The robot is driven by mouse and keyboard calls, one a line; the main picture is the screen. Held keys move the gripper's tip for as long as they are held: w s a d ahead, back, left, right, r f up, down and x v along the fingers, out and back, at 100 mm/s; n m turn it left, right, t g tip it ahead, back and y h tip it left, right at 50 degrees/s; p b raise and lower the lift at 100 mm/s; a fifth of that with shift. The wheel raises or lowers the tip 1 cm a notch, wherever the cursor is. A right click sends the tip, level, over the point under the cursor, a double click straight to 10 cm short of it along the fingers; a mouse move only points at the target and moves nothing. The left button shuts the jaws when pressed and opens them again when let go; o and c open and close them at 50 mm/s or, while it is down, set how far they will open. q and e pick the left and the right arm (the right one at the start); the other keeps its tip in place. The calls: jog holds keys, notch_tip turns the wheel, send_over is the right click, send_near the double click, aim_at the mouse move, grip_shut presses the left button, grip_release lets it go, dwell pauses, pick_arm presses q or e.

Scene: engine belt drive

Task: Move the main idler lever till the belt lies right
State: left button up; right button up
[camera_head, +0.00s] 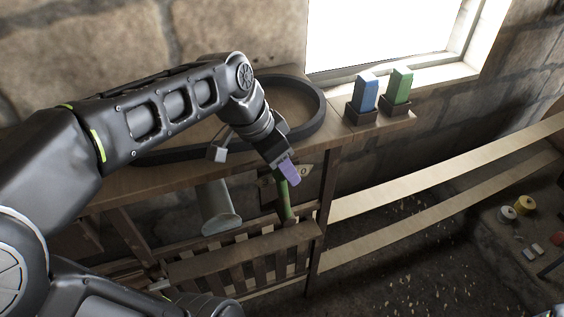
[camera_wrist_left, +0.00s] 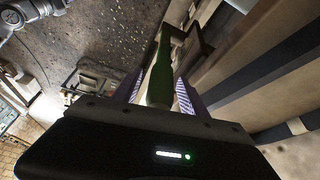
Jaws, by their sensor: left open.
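The green lever handle (camera_head: 286,203) stands upright on the wooden machine frame, below the shelf edge; I take it for the main idler lever. My left gripper (camera_head: 288,171) is at the handle's upper end, with purple fingertips. In the left wrist view, the green handle (camera_wrist_left: 161,72) lies between the two spread fingers of my left gripper (camera_wrist_left: 158,90). The gripper is open, and I cannot tell whether a finger touches the handle. The wide tan belt (camera_head: 440,178) runs in two spans from the frame to the right. Its seat on the pulleys is hidden. My right gripper is not in view.
A large black ring (camera_head: 317,92) lies on the wooden shelf behind my arm. Blue (camera_head: 366,92) and green (camera_head: 398,86) blocks stand in dark holders near the window. A grey cylinder (camera_head: 217,207) hangs left of the lever. Yellow and white spools (camera_head: 523,205) sit far right.

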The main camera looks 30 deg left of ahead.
pick_arm(q)
jog(key=shift+c, duration=0.2)
grip_shut()
dwell(1.1)
